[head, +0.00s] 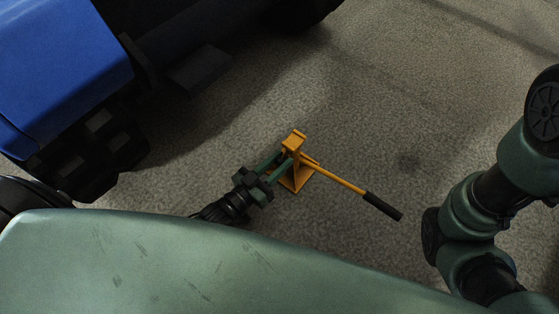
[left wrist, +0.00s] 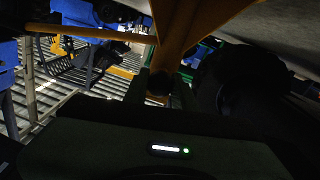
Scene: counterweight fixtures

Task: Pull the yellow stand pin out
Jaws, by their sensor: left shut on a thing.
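The yellow stand (head: 297,178) stands upright on the floor in the middle of the head view. A yellow lever with a black grip (head: 383,206) sticks out from it to the lower right. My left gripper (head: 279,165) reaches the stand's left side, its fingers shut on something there. In the left wrist view the yellow stand (left wrist: 185,30) fills the top middle, and a dark round end, seemingly the pin (left wrist: 159,84), lies between my fingers. The pin is mostly hidden and dark. My right gripper is outside both views; only my right arm shows at the right of the head view.
A large blue machine (head: 60,70) with dark parts stands at the upper left of the head view. A dark step-like plate (head: 199,70) juts from it. The grey floor (head: 420,110) to the right of the stand is clear. Blue machinery (left wrist: 75,12) and bars show in the left wrist view.

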